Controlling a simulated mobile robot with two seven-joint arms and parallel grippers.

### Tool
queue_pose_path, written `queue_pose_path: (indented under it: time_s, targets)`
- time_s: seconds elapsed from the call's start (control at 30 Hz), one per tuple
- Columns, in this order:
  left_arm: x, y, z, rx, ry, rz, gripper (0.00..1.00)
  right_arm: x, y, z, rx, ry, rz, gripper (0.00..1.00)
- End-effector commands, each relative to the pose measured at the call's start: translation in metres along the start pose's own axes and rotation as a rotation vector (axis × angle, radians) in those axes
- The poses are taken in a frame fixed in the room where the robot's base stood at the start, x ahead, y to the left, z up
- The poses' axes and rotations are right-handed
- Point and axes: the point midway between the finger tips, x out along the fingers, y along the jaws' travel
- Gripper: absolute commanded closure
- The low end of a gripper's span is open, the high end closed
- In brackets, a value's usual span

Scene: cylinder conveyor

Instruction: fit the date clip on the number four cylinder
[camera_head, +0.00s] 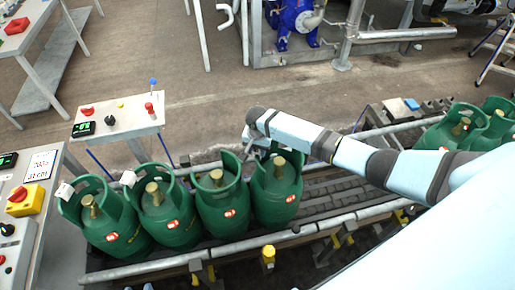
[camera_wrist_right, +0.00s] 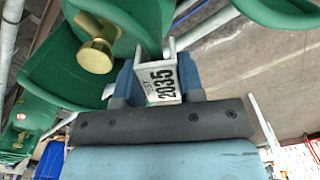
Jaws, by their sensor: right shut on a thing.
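Green cylinders with brass valves and collars stand in a row on the conveyor: the first (camera_head: 118,232), second (camera_head: 175,222), third (camera_head: 226,208) and fourth (camera_head: 277,197) from the left. White clips sit on the collars of the first (camera_head: 65,191) and second (camera_head: 128,178). My right gripper (camera_head: 252,148) is at the collar of the fourth cylinder. In the right wrist view my right gripper (camera_wrist_right: 158,88) is shut on a white date clip (camera_wrist_right: 157,83) reading 2035. The clip's open end is at the edge of a green collar (camera_wrist_right: 150,20); I cannot tell whether it is seated.
More green cylinders (camera_head: 448,132) stand on the conveyor at the right. Conveyor rails (camera_head: 330,222) run along the row. A small white panel (camera_head: 118,122) with buttons stands behind, and a control console (camera_head: 20,215) is at the left. The rollers right of the fourth cylinder are clear.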

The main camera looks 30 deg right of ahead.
Motion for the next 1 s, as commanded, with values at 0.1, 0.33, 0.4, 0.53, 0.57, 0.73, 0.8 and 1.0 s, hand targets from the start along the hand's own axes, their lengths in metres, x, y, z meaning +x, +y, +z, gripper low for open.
queue_pose_path:
  time_s: [0.1, 0.33, 0.4, 0.53, 0.57, 0.73, 0.8, 1.0]
  targets:
    - [0.001, 0.0, 0.002, 0.0, 0.0, 0.0, 0.57, 0.004, 0.0, 0.0, 0.001, 0.0, 0.0, 0.87]
    - [0.002, 0.0, 0.004, 0.0, 0.0, 0.0, 0.57, 0.01, 0.0, 0.0, 0.001, -0.001, 0.0, 0.87]
    - [0.003, 0.0, 0.004, 0.0, 0.0, 0.0, 0.57, 0.011, 0.0, 0.0, 0.001, -0.001, -0.001, 0.62]
    - [0.002, 0.0, 0.004, 0.0, 0.0, 0.0, 0.57, 0.01, 0.0, 0.0, 0.0, 0.0, -0.001, 0.35]
    - [0.002, 0.0, 0.004, 0.0, 0.0, 0.0, 0.57, 0.01, 0.0, 0.0, 0.0, 0.0, -0.001, 0.35]
    - [0.002, 0.0, 0.004, 0.0, 0.0, 0.0, 0.57, 0.01, 0.0, 0.0, 0.0, 0.0, 0.0, 0.35]
    - [0.002, 0.0, 0.004, 0.0, 0.0, -0.001, 0.57, 0.01, 0.0, 0.0, 0.0, 0.0, 0.0, 0.35]
    - [0.002, -0.004, 0.005, 0.001, 0.003, -0.01, 0.57, -0.008, -0.001, 0.0, -0.001, 0.001, -0.003, 0.35]
